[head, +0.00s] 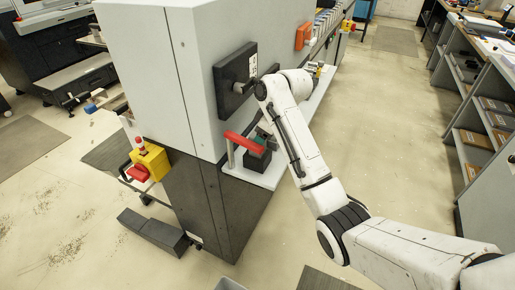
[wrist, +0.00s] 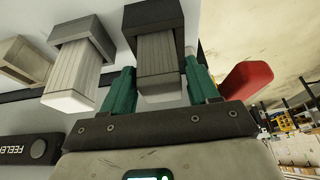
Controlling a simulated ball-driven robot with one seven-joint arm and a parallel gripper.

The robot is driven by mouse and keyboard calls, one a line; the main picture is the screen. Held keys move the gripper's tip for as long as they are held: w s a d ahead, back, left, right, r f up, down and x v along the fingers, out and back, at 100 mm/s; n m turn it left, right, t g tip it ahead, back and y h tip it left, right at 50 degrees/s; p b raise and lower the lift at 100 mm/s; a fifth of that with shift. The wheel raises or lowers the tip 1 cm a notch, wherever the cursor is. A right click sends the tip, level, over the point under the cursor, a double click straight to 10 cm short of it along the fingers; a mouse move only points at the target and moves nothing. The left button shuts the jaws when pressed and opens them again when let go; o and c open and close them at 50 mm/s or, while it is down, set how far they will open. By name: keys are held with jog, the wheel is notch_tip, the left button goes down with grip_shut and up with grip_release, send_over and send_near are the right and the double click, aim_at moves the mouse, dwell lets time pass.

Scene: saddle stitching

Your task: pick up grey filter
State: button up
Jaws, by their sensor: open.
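In the wrist view, my gripper (wrist: 159,72) is open, with one teal finger on each side of a ribbed grey block (wrist: 160,52). The block looks like the grey filter, with a dark grey cap (wrist: 152,15) at its upper end and a paler lower end. I cannot tell whether the fingers touch it. A second, similar ribbed block with a white end (wrist: 70,88) is left of the left finger. In the head view, my arm hides much of this area and I cannot make out the fingers clearly.
A red part (wrist: 246,79) is close to the right finger. A label reading FEELER (wrist: 18,148) and a beige box (wrist: 25,60) are at left. In the head view, a large grey machine (head: 150,60) stands beside my arm, with open floor and shelves (head: 480,110) at right.

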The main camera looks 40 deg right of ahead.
jog(key=shift+x, duration=1.25)
jog(key=shift+c, duration=0.4)
jog(key=c, duration=0.7)
jog(key=shift+r, duration=0.1)
